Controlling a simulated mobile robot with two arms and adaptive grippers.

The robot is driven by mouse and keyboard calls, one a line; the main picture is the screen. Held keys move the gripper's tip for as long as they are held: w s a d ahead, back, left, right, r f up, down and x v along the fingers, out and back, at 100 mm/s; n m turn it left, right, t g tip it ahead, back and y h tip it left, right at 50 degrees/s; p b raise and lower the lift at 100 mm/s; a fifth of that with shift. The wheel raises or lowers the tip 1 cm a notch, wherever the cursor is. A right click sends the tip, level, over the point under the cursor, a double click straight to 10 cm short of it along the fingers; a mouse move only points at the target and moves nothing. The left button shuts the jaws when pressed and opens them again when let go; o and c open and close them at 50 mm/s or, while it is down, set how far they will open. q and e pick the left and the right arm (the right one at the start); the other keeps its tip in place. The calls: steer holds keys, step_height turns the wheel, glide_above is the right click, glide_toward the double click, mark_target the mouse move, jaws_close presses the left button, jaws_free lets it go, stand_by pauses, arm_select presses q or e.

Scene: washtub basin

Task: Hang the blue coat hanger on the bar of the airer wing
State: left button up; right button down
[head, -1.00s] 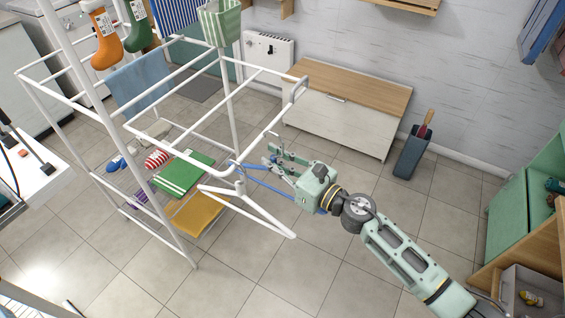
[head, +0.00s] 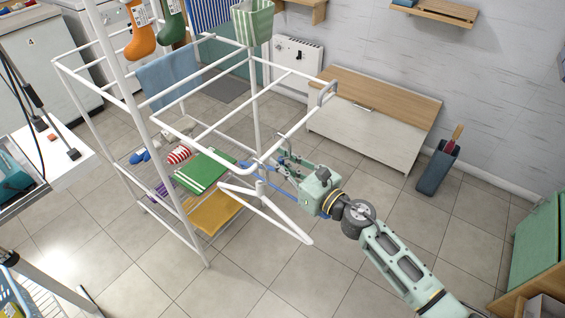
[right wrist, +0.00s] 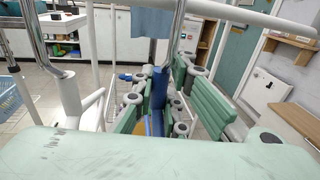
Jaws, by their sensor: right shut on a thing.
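The blue coat hanger (head: 281,191) is partly hidden behind the airer bars and my right gripper (head: 284,164). In the right wrist view, its blue part (right wrist: 158,88) lies between the fingers (right wrist: 157,100), which are shut on it. A grey metal stem (right wrist: 178,35), apparently its hook, rises above the fingers. The white airer (head: 203,62) stands left of my right arm, and the gripper is at its near right side. A bar of the airer wing (head: 292,132) passes close to the gripper and hook. I cannot tell whether the hook touches it. My left gripper is not in view.
Socks (head: 142,42), a blue towel (head: 168,75) and a striped bag (head: 252,24) hang on the airer. Folded cloths (head: 205,170) lie on its lower shelf. A low cabinet (head: 362,142) and a dark bin (head: 436,170) stand by the wall. The floor between is clear.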

stand_by(0.3)
steer(key=c, duration=1.7)
jaws_free()
steer(key=shift+f, duration=0.1)
steer(key=shift+v, duration=6.05)
